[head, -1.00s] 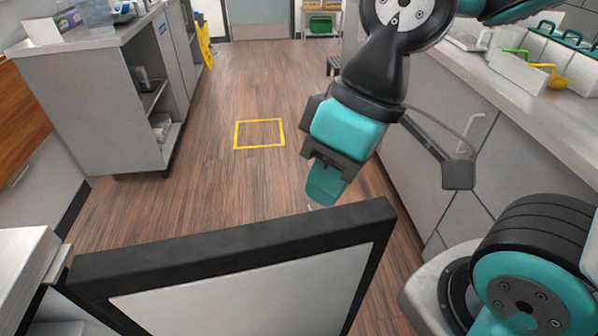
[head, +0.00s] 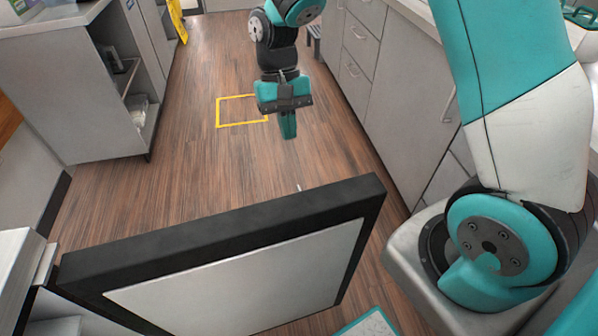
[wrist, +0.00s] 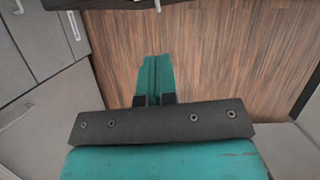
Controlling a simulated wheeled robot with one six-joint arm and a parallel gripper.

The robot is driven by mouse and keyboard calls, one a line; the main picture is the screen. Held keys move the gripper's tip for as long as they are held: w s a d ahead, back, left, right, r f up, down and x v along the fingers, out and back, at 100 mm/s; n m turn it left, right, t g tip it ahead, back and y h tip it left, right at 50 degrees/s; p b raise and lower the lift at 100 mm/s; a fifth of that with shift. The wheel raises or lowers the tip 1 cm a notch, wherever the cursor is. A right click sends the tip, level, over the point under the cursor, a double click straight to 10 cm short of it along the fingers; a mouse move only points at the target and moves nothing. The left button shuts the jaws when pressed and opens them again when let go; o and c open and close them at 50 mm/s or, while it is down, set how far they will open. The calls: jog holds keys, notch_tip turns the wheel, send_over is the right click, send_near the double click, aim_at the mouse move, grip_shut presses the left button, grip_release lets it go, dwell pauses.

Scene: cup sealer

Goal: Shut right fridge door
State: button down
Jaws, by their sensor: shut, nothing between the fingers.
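The fridge door (head: 240,280) stands open across the lower part of the head view, its black top edge and pale inner panel facing me. Its hinge side is at the left, by the pale fridge body (head: 20,262). My gripper (head: 289,136) is shut and empty, pointing down over the floor beyond the door. It appears apart from the door. In the wrist view my gripper (wrist: 155,60) shows its teal fingers together above wood floor. A dark edge with a pale handle-like piece crosses the top of that view; I cannot tell surely whether it is the door.
Grey drawers and cabinets (head: 400,80) line the right side. A grey shelf unit (head: 75,100) stands at the left. A yellow floor square (head: 232,124) lies behind my gripper. The wood floor between is clear.

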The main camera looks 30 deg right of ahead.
jog(key=s+f, duration=0.1)
jog(key=f, duration=0.1)
jog(key=s+f, duration=0.2)
jog(key=s+a+f+p, duration=0.1)
jog(key=s+f, duration=0.1)
jog(key=shift+s+f, duration=0.2)
jog(key=shift+s, duration=0.05)
jog(key=shift+s+a+f, duration=0.1)
jog(key=shift+s+a, duration=0.1)
jog(key=shift+s, duration=0.35)
